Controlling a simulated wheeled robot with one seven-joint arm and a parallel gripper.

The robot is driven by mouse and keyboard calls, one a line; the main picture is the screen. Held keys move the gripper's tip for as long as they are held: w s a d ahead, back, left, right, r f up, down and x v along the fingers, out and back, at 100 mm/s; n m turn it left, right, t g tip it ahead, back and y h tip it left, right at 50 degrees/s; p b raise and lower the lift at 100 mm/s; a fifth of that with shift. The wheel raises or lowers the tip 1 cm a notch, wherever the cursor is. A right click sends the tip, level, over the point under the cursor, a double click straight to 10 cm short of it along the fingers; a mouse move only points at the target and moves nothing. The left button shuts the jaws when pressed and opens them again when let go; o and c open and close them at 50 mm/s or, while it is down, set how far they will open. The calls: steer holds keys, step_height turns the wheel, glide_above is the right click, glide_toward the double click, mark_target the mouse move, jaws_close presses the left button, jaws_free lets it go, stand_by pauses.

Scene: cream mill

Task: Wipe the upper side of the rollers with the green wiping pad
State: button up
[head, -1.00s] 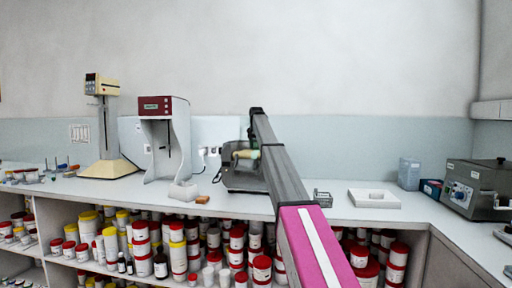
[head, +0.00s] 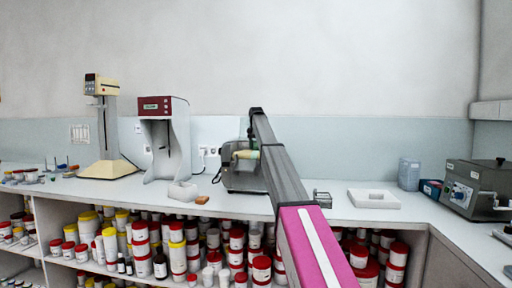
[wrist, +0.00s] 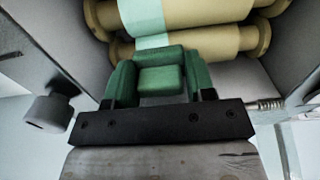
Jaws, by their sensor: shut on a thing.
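The mill (head: 240,181) stands on the bench in the head view, partly hidden behind my arm. Its tan rollers (wrist: 200,46) lie side by side across the top of the wrist view; a roller end also shows in the head view (head: 246,154). A pale green band runs across the rollers near their middle. My gripper (wrist: 160,76) is shut on the green wiping pad (wrist: 160,80), just in front of the nearest roller. The pad's far edge overlaps that roller in the picture; I cannot tell whether they touch. The head view hides my gripper and the pad.
The mill's grey side walls (wrist: 64,45) flank the rollers closely. A knob (wrist: 47,112) and a spring rod (wrist: 268,105) sit near my gripper. On the bench are a white stand (head: 165,140) to the left and a white tray (head: 374,199) to the right.

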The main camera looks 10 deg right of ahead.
steer(key=shift+s+a, duration=0.5)
steer(key=shift+s, duration=1)
steer(key=shift+s+a, duration=0.45)
steer(key=shift+s, duration=1)
steer(key=shift+s+a, duration=0.5)
steer(key=shift+s, duration=1)
step_height(320, 180, up, 8)
steer(key=shift+w+d+f, duration=0.15)
steer(key=shift+w+f, duration=0.25)
steer(key=shift+f, duration=0.7)
steer(key=shift+w+d+f, duration=0.1)
steer(key=shift+w+f, duration=0.3)
steer(key=shift+f, duration=0.7)
steer(key=shift+w+d+f, duration=0.15)
steer(key=shift+w+f, duration=0.25)
steer(key=shift+f, duration=0.7)
steer(key=shift+s+f, duration=0.1)
steer(key=shift+f, duration=0.2)
steer(key=shift+s+a+r, duration=0.1)
steer(key=shift+s+a, duration=0.1)
steer(key=shift+s, duration=0.35)
steer(key=shift+s+a, duration=0.2)
steer(key=shift+s, duration=0.35)
